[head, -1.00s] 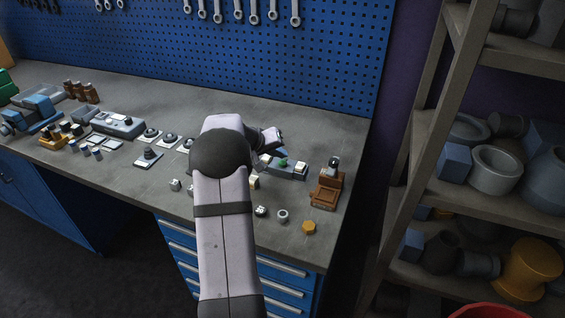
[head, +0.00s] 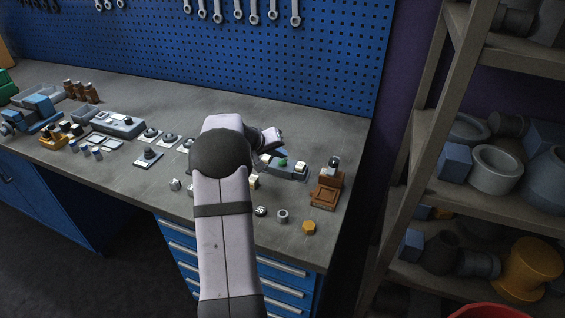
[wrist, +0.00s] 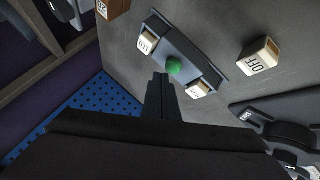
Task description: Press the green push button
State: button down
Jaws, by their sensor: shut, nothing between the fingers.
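The green push button (wrist: 174,67) is a rounded green cap on a grey-blue panel box (wrist: 208,66) in the wrist view. Two cream labelled blocks, one at its left (wrist: 147,43) and one at its right (wrist: 196,90), flank it on the box. The green button also shows in the head view (head: 283,162), right of my arm. My gripper (wrist: 163,77) is shut and empty, its tips just beside the button in the wrist view. I cannot tell whether they touch it. In the head view my arm hides much of the gripper.
A cream block marked OFF (wrist: 258,58) stands apart on the bench. A brown box device (head: 326,190) is right of the panel. Small loose parts, including a yellow hex piece (head: 309,228), lie near the front edge. A blue pegboard (head: 300,60) stands behind, a shelf at right.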

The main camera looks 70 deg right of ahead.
jog(key=shift+f+b, duration=0.95)
jog(key=shift+b, duration=0.45)
dwell(0.9)
jog(key=shift+r, duration=0.1)
dwell(0.4)
jog(key=shift+r+p, duration=0.45)
jog(key=shift+r, duration=0.45)
notch_tip(320, 180, up, 5)
jog(key=p, duration=0.2)
jog(key=shift+p, duration=0.4)
dwell(0.5)
